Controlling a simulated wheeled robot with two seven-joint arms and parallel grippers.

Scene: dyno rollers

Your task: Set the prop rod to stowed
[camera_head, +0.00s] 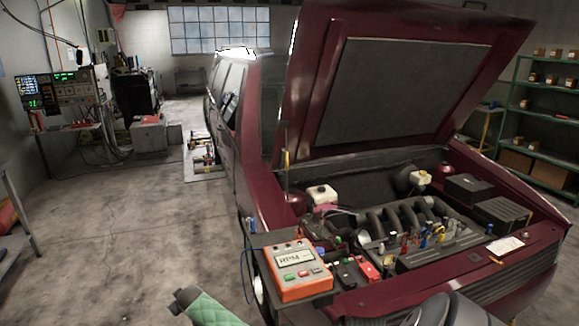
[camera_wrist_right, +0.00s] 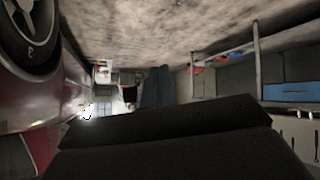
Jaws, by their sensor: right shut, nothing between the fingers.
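The dark red hood (camera_head: 318,75) of the car stands raised over the open engine bay. A thin upright rod with a yellowish section (camera_head: 286,160) shows at the left edge of the bay, below the hood; it looks like the prop rod. I cannot tell whether its top touches the hood. In the right wrist view my right gripper (camera_wrist_right: 165,122) is a dark shape across the bottom. It is shut and empty, away from the rod. My left gripper is not in view.
An orange RPM meter (camera_head: 298,268) sits on a dark tray at the front left corner of the car. The engine (camera_head: 400,220) fills the bay. A green shelf rack (camera_head: 540,110) stands at right. The floor (camera_head: 130,235) left of the car is mostly clear.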

